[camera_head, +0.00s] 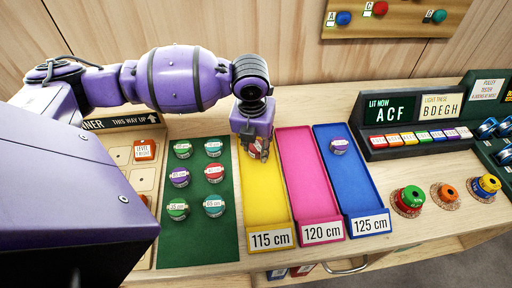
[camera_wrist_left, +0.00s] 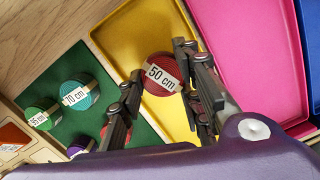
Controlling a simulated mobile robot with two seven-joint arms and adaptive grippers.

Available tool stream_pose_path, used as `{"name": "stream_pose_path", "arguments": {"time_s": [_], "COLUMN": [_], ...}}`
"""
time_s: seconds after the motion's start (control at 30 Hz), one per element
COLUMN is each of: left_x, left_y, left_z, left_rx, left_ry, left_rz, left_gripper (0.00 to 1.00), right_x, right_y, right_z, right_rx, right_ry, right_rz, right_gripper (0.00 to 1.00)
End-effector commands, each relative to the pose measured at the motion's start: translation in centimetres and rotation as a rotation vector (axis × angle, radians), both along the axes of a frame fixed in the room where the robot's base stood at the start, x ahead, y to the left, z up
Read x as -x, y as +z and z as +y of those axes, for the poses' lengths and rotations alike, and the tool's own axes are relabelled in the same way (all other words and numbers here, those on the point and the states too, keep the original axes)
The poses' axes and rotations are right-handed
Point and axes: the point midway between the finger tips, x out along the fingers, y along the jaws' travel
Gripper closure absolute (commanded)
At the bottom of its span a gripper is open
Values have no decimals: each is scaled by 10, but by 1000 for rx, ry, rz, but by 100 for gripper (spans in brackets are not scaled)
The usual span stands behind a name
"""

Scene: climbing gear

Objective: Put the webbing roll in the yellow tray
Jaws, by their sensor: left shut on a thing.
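The yellow tray (camera_head: 262,205) has a 115 cm label at its front. My left gripper (camera_head: 256,150) is over the tray's back part, pointing down. In the left wrist view, my left gripper (camera_wrist_left: 158,98) is shut on a red webbing roll (camera_wrist_left: 160,72) with a 50 cm label. The yellow tray (camera_wrist_left: 140,30) lies beneath the roll. I cannot tell whether the roll touches the tray floor. In the head view the roll is mostly hidden by the gripper. My right gripper is not in view.
A green mat (camera_head: 197,235) with several webbing rolls lies left of the yellow tray. The pink tray (camera_head: 305,180) is empty.

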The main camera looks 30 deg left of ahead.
Motion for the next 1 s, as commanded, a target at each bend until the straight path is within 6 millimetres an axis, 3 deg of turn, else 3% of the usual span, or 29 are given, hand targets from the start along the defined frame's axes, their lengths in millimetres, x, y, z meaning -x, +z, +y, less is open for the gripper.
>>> {"name": "stream_pose_path", "arguments": {"time_s": [0.1,0.5,0.53,0.63,1.0], "left_x": [1,1,1,1,1], "left_y": [-17,-21,-20,-20,-17], "left_z": [0,0,0,0,0], "left_rx": [-1,-1,-1,-1,-1], "left_ry": [1,1,1,1,1], "left_rz": [3,1,0,1,0], "left_gripper": [94,94,64,51,49], "right_x": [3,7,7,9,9], "right_y": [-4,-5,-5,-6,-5], "right_z": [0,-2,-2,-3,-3], "right_rx": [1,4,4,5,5], "right_ry": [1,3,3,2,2], "right_rz": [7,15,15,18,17], "right_gripper": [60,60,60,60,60]}}
